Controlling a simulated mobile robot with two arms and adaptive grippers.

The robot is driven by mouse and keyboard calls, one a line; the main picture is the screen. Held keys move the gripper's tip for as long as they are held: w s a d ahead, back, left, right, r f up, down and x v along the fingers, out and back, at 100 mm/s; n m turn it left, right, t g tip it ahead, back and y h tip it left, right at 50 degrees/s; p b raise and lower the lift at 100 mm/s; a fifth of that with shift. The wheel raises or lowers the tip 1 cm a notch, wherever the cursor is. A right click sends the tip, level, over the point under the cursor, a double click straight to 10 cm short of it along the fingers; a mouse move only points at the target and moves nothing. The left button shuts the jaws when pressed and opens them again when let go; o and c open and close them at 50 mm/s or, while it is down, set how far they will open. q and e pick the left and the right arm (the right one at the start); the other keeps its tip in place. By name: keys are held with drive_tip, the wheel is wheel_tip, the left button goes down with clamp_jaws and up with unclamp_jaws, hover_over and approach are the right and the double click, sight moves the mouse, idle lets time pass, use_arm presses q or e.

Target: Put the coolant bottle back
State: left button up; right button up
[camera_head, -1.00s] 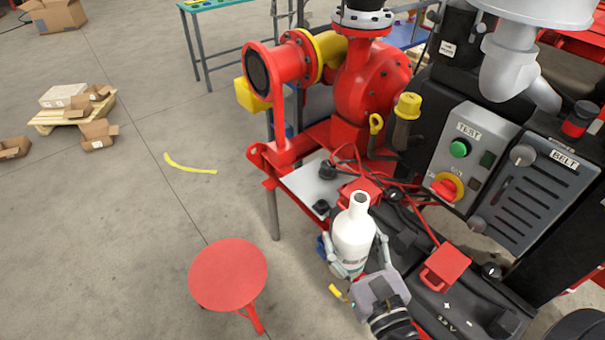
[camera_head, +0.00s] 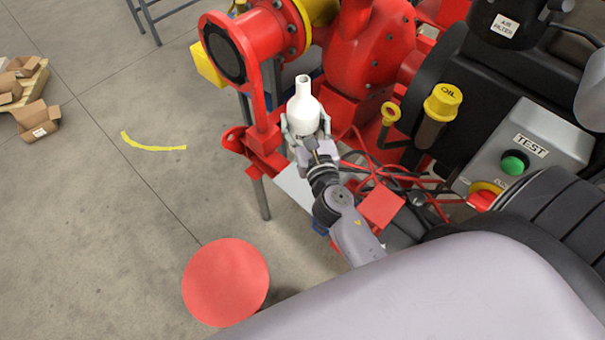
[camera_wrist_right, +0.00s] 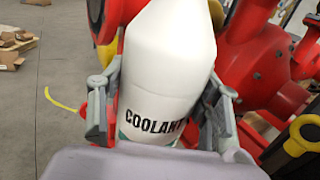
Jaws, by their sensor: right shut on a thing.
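The white coolant bottle (camera_head: 304,108) is upright with its neck open at the top. My right gripper (camera_head: 305,136) is shut on its body, with a finger on each side. In the right wrist view the bottle (camera_wrist_right: 168,75) fills the middle, its COOLANT label facing the camera, between the fingers of the right gripper (camera_wrist_right: 160,115). The bottle is over or at the pale plate (camera_head: 298,192) on the red skid frame, beside the red pump. Its base is hidden by the gripper, so I cannot tell whether it touches anything. My left gripper is not in view.
The red pump flange (camera_head: 224,55) stands close left of the bottle. The yellow OIL cap (camera_head: 443,102) and grey TEST box (camera_head: 525,150) are to the right. Red cables (camera_head: 375,160) run nearby. A round red disc (camera_head: 226,282) stands at lower left, with open floor around it.

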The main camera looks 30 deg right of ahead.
wheel_tip(320, 180, down, 6)
drive_tip(key=b, duration=0.4)
drive_tip(key=shift+s+r, duration=0.15)
drive_tip(key=shift+r, duration=0.05)
wheel_tip(320, 180, down, 14)
drive_tip(key=b, duration=1.1)
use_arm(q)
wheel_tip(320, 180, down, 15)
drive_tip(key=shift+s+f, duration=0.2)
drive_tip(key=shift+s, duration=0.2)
use_arm(e)
drive_tip(key=shift+f, duration=0.2)
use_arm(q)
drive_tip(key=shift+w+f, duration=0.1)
use_arm(e)
drive_tip(key=o, duration=1.4)
drive_tip(key=shift+c, duration=0.2)
